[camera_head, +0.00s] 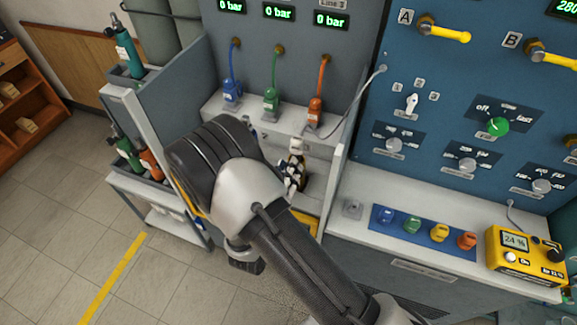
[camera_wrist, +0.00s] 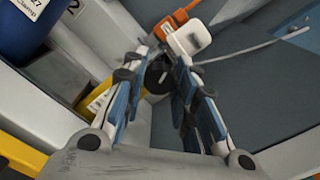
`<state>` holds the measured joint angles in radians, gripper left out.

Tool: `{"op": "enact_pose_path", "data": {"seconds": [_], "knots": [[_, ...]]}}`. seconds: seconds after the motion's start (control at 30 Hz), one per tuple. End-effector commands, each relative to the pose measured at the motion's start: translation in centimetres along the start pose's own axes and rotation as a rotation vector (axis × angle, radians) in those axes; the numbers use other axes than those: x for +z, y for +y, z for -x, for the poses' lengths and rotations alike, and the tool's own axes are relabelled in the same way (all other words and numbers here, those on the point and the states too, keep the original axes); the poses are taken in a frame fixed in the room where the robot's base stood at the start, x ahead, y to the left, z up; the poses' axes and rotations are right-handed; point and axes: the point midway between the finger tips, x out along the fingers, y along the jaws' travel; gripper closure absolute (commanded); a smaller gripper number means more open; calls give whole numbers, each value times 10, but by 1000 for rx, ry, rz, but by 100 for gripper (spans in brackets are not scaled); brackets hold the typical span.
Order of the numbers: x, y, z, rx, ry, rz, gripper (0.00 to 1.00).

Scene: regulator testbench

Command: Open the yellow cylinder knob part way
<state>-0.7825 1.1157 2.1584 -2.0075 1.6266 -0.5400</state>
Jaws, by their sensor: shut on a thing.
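In the wrist view my gripper (camera_wrist: 160,72) has its two blue-padded fingers closed around a round black knob (camera_wrist: 157,78). The yellow cylinder (camera_wrist: 96,99) shows in part behind the left finger, with a pale label on it. The knob appears to belong to it, but their joint is hidden by the finger. In the head view my arm covers most of this spot, and the knob cannot be made out there.
A blue cylinder (camera_wrist: 28,32) stands at the wrist view's upper left. In the head view, blue (camera_head: 232,91), green (camera_head: 271,99) and orange (camera_head: 315,108) hose fittings sit on a shelf. A yellow meter (camera_head: 522,255) stands on the bench at right. Open floor lies at left.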

Motion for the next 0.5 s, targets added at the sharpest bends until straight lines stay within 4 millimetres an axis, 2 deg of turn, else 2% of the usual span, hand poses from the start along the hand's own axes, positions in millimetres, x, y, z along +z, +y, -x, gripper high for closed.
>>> {"op": "enact_pose_path", "data": {"seconds": [0.2, 0.5], "knots": [[0, 0, 0, 0, 1, 106, 98], [-1, 1, 0, 0, 1, 161, 98]]}}
